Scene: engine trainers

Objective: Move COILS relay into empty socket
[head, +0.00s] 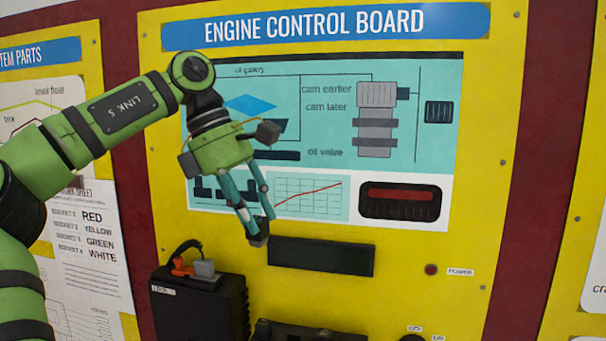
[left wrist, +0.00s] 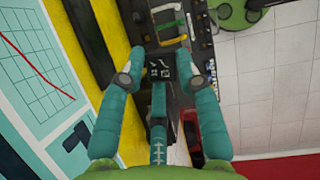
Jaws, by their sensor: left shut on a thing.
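My left gripper (head: 257,236) hangs in front of the lower middle of the engine control board, fingers pointing down. It is shut on a small dark block, the relay (head: 259,238), held at the fingertips. In the left wrist view the gripper (left wrist: 165,80) has the dark relay (left wrist: 160,68) between its fingers, with white marks on its face too small to read. The relay is in the air, above a dark panel (left wrist: 178,35) that carries coloured parts. I cannot make out the empty socket in either view. My right gripper is not in view.
A black box (head: 200,310) with orange and grey plugs on top stands below left of the gripper. A dark strip (head: 320,256) is on the yellow board (head: 400,262). Another dark unit (head: 305,332) is cut off at the bottom edge. A red button (head: 431,269) sits at the right.

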